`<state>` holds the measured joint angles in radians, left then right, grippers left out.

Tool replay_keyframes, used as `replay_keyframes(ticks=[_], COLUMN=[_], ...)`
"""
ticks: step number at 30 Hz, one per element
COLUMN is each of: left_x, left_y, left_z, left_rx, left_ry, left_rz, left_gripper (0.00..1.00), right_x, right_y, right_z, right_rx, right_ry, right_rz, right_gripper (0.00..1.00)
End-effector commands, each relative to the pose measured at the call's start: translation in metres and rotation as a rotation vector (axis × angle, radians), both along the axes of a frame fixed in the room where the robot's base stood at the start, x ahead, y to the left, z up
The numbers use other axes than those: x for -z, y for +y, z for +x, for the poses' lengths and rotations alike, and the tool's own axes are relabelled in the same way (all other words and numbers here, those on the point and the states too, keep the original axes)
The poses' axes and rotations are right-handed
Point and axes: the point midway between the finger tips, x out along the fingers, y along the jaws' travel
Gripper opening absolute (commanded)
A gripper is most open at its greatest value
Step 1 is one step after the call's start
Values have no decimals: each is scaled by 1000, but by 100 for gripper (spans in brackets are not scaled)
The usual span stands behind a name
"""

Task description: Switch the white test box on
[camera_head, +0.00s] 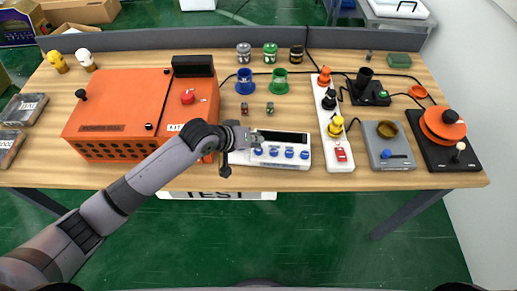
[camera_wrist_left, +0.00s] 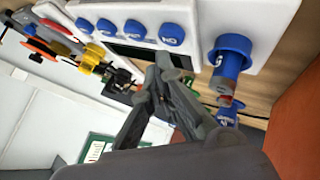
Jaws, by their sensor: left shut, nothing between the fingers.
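The white test box (camera_head: 280,164) lies near the front middle of the table, with a dark display (camera_head: 285,137) and a row of blue knobs (camera_head: 289,154). My left gripper (camera_head: 246,138) is over the box's left end and hides part of it. In the left wrist view the white box (camera_wrist_left: 275,22) fills the top, and the shut, empty fingertips (camera_wrist_left: 163,62) are beside the dark display and a blue knob marked NO (camera_wrist_left: 171,34). A larger blue round part (camera_wrist_left: 230,48) stands to their right. Whether the fingers touch the box cannot be told. My right gripper is not in view.
An orange box (camera_head: 120,100) stands left of the white box. A white strip with coloured plugs (camera_head: 340,160), a grey scale-like device (camera_head: 380,160) and a black-based orange device (camera_head: 440,155) stand right. Blue (camera_head: 245,82) and green (camera_head: 279,82) cups stand behind.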

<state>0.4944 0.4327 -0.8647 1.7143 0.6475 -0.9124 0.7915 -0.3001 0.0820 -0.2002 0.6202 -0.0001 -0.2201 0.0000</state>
Motion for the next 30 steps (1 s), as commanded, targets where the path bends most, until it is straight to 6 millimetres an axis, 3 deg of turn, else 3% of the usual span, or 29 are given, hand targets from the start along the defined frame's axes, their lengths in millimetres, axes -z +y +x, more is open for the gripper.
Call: replay_keyframes(ticks=[30], left_x=[7], left_y=[0], left_z=[0], left_rx=[-1], left_ry=[-1], left_rz=[0], left_gripper=[0], right_x=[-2], right_y=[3], right_z=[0], right_rx=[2], right_ry=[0], right_rz=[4], right_gripper=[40])
